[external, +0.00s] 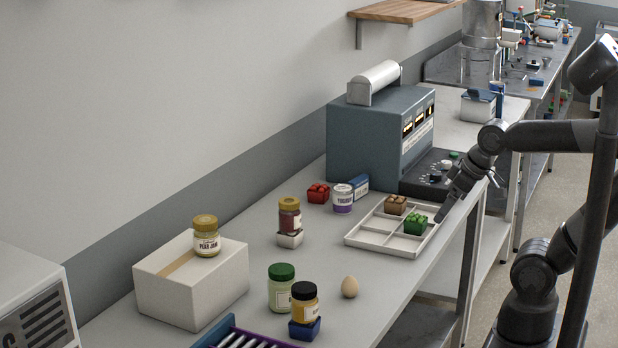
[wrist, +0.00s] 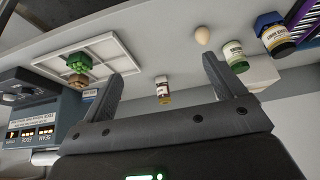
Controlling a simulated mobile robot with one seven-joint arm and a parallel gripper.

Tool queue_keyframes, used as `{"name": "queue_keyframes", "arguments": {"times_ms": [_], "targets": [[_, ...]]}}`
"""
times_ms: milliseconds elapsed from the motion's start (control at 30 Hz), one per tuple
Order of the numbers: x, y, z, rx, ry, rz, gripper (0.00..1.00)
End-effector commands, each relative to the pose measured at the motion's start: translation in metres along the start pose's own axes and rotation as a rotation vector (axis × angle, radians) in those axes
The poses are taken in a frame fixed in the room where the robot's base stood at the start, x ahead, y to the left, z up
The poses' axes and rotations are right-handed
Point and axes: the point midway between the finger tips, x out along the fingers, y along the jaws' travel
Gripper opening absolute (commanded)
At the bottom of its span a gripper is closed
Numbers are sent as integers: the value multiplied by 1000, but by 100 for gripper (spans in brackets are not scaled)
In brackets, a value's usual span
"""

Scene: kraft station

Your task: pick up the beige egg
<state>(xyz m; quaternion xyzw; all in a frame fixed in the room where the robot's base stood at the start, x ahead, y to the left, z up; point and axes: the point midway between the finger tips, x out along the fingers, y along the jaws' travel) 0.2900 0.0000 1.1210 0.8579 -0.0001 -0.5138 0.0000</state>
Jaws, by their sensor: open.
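The beige egg (external: 349,287) stands on the grey table, to the right of the jars. In the wrist view the egg (wrist: 202,35) shows beyond my right-hand finger, next to a green-lidded jar (wrist: 234,56). My gripper (external: 446,207) is in the air over the right end of the white divided tray (external: 362,243), well apart from the egg. In the wrist view my gripper (wrist: 163,75) has its fingers wide apart with nothing between them in its grasp.
A jar with a dark lid (external: 304,303) sits on a blue block (external: 304,328) left of the egg. A white box (external: 190,285) bears another jar (external: 206,236). A blue-grey machine (external: 375,135) stands behind the tray. The table is clear between egg and tray.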

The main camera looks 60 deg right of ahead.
Motion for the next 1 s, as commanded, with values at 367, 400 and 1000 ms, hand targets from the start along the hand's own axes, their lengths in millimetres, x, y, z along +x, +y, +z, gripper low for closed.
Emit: {"name": "queue_keyframes", "arguments": {"times_ms": [367, 400, 1000], "targets": [[0, 0, 0, 0, 0, 0, 88], [0, 0, 0, 0, 0, 0, 88], [0, 0, 0, -1, -1, 0, 64]]}}
